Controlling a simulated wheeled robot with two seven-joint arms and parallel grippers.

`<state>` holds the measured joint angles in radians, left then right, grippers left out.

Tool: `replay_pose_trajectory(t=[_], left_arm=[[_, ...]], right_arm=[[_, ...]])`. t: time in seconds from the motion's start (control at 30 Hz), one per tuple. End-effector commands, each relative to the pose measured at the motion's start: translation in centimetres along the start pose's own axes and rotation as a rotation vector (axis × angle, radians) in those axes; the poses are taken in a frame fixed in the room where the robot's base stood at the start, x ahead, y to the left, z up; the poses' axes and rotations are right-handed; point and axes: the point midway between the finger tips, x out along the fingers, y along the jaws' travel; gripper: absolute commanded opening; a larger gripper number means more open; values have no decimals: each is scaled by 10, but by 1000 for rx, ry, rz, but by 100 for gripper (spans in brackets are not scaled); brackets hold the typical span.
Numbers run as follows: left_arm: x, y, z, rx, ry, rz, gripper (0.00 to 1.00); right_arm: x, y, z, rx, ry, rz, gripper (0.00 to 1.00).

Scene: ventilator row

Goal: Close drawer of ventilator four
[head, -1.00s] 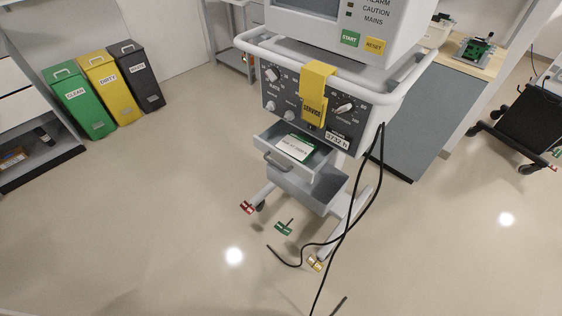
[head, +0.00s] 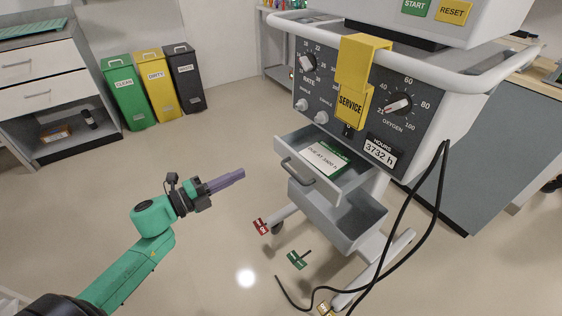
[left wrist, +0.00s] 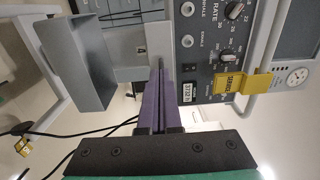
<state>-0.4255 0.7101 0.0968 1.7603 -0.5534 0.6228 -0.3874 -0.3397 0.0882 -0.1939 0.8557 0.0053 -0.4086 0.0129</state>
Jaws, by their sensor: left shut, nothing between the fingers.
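The ventilator (head: 370,90) stands in the head view with an hours label reading 3732 h. Its grey drawer (head: 345,184) is pulled open below the control panel, with a green and white card (head: 325,160) inside and a bar handle (head: 297,172) in front. In the left wrist view, turned sideways, the drawer front (left wrist: 130,48) bears a small mark that looks like a 4. My left gripper (head: 242,173) has its purple fingers shut and empty, left of the drawer and apart from it, pointing toward it. The fingers also show in the wrist view (left wrist: 161,75). My right gripper is out of view.
An open grey bin (head: 340,215) sits below the drawer. Black cables (head: 412,215) hang at the ventilator's right side and run across the floor. Red (head: 260,227) and green (head: 297,260) tags lie near its base. A yellow SERVICE tag (head: 352,105) hangs on the panel.

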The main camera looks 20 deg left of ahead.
Motion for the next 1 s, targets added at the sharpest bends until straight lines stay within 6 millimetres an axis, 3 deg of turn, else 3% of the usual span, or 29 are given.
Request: replay_pose_trajectory(t=[0.53,0.7,1.0], left_arm=[[112,-2,2,-4,-4,-3,0],[125,-1,2,-5,-4,-1,0],[125,0,1,-6,-4,0,0]], right_arm=[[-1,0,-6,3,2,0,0],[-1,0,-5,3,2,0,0],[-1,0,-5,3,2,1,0]])
